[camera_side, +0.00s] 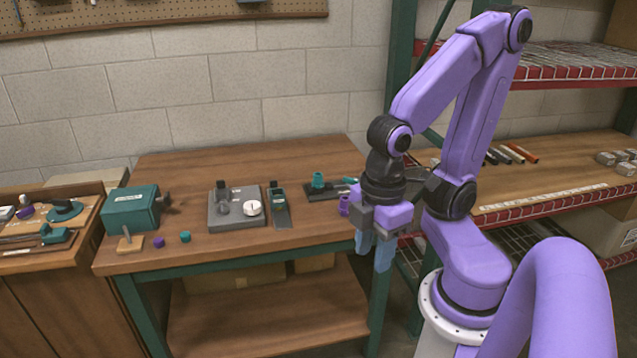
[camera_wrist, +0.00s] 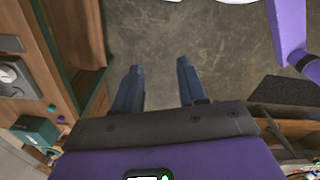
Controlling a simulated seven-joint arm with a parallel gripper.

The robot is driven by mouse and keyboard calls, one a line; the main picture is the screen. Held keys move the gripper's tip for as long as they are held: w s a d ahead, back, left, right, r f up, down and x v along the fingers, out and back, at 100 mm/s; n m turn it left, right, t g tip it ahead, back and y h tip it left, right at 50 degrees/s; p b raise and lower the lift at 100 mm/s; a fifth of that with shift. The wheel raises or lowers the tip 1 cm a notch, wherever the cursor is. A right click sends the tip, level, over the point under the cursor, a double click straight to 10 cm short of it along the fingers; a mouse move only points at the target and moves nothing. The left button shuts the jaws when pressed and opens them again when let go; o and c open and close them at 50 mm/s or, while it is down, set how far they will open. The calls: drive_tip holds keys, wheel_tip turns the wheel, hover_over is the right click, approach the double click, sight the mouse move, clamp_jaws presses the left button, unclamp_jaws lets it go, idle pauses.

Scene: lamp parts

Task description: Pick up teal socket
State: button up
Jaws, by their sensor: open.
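A small teal cylinder (camera_side: 185,236), which looks like the teal socket, stands on the front left of the wooden bench. A similar purple piece (camera_side: 158,242) stands to its left. Another teal piece (camera_side: 318,180) sits on a dark base near the back right; I cannot tell which one is the socket. My gripper (camera_side: 374,255) hangs at the bench's right end, far from the front-left teal cylinder, with blue fingers pointing down. In the wrist view my gripper (camera_wrist: 159,68) is open and empty above the floor.
A teal box (camera_side: 130,210) with a dark side part stands at the bench's left. A grey plate with a white dial (camera_side: 252,208) and a narrow dark tray (camera_side: 279,207) lie mid-bench. A purple part (camera_side: 344,204) is close to my gripper. Wire shelving (camera_side: 575,65) stands at right.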

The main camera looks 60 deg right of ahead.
idle(0.3)
drive_tip(key=o, duration=0.4)
drive_tip(key=shift+c, duration=0.2)
drive_tip(key=shift+w, duration=0.1)
